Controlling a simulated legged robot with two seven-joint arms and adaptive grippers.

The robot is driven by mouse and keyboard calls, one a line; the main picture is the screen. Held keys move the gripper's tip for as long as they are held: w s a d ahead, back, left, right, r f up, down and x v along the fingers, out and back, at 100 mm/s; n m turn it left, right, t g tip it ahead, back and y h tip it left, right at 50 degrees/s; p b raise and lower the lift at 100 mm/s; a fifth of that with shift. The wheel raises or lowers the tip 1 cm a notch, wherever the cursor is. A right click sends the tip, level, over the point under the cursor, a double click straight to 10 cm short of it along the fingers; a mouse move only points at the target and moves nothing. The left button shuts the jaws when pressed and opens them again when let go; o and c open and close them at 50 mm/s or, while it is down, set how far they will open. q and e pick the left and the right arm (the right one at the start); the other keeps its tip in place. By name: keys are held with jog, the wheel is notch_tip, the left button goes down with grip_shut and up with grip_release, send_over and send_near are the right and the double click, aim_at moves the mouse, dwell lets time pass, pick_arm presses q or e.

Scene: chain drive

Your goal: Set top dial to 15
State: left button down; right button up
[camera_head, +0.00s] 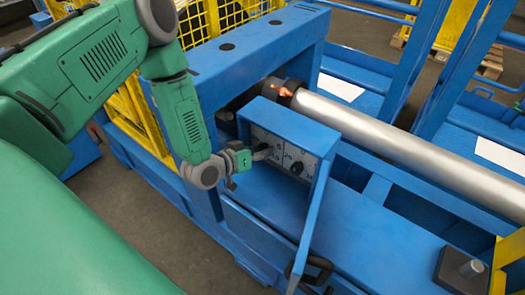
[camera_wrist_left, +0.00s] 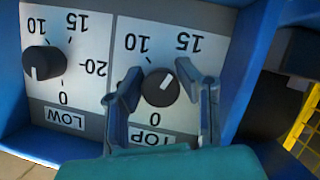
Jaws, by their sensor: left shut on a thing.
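The control panel (camera_head: 272,140) sits inside a blue box and carries two black dials. My left gripper (camera_head: 262,153) reaches it from the left. In the left wrist view the panel is upside down, and the top dial (camera_wrist_left: 160,88) stands between the two fingers of my left gripper (camera_wrist_left: 165,90). The gripper is shut on this dial. Its white pointer mark slants up and right in that view, towards the printed 15. The low dial (camera_wrist_left: 42,62) is beside it, its white mark pointing down. My right gripper is not in view.
The blue box walls (camera_head: 318,205) frame the panel closely. A long metal roller (camera_head: 400,140) runs behind it, with an orange part (camera_head: 282,91) near its left end. A black handle (camera_head: 318,270) is below. Yellow mesh fencing (camera_head: 215,18) stands at the back.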

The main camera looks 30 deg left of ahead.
pick_arm(q)
jog(key=shift+w+a+r, duration=0.2)
jog(key=shift+r, duration=0.05)
jog(key=c, duration=1.4)
grip_release()
jog(key=shift+o, duration=1.1)
jog(key=shift+s, duration=0.1)
jog(key=shift+s+f, duration=0.1)
jog(key=v, duration=1.2)
jog(key=shift+f, duration=0.15)
